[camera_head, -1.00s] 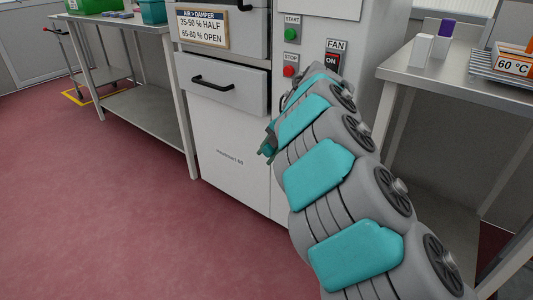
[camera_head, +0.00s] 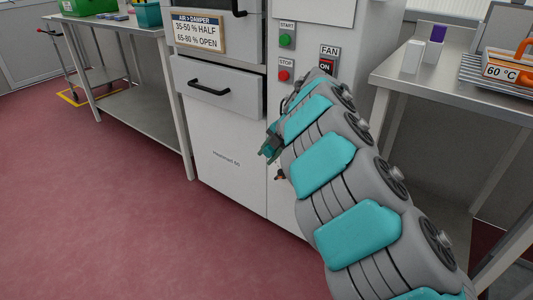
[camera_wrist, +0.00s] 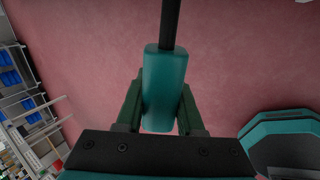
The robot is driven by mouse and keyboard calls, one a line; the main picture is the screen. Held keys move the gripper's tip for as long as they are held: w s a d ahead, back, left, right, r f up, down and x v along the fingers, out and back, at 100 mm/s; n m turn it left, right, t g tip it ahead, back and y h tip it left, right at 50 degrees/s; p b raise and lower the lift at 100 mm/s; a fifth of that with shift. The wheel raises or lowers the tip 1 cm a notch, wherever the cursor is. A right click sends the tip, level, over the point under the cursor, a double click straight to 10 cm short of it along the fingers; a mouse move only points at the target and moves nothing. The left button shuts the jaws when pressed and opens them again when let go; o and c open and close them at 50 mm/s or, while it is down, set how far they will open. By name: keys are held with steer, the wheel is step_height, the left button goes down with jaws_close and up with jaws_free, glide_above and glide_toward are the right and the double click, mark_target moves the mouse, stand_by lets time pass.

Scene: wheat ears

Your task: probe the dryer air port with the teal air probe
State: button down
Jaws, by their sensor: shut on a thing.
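My gripper (camera_wrist: 160,112) is shut on the teal air probe (camera_wrist: 165,75) in the wrist view. The probe's teal handle sits between the two dark green fingers, and its dark rod runs out past the top edge, so its tip is out of view. In the head view my gripper (camera_head: 268,147) is small and partly hidden behind my arm, in front of the white dryer (camera_head: 228,145). I cannot make out the air port in any view; my arm covers part of the dryer front.
The dryer has a handled drawer (camera_head: 215,88), a green start button (camera_head: 285,40), a red stop button (camera_head: 284,76) and a fan switch (camera_head: 327,66). A steel table (camera_head: 470,95) stands right. Another bench (camera_head: 145,110) stands left. Red floor is clear at left.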

steer(key=shift+w+d, duration=0.2)
steer(key=shift+w, duration=0.1)
steer(key=shift+w+d, duration=0.3)
steer(key=shift+w, duration=0.2)
steer(key=shift+w+d, duration=0.2)
steer(key=shift+w, duration=0.05)
steer(key=shift+w+d, duration=0.2)
steer(key=shift+w, duration=0.1)
steer(key=shift+w+d, duration=0.15)
steer(key=shift+w, duration=0.1)
steer(key=shift+w+d, duration=0.2)
steer(key=shift+w, duration=0.1)
steer(key=shift+w+d, duration=0.2)
steer(key=shift+w, duration=0.05)
steer(key=shift+c, duration=2.2)
jaws_free()
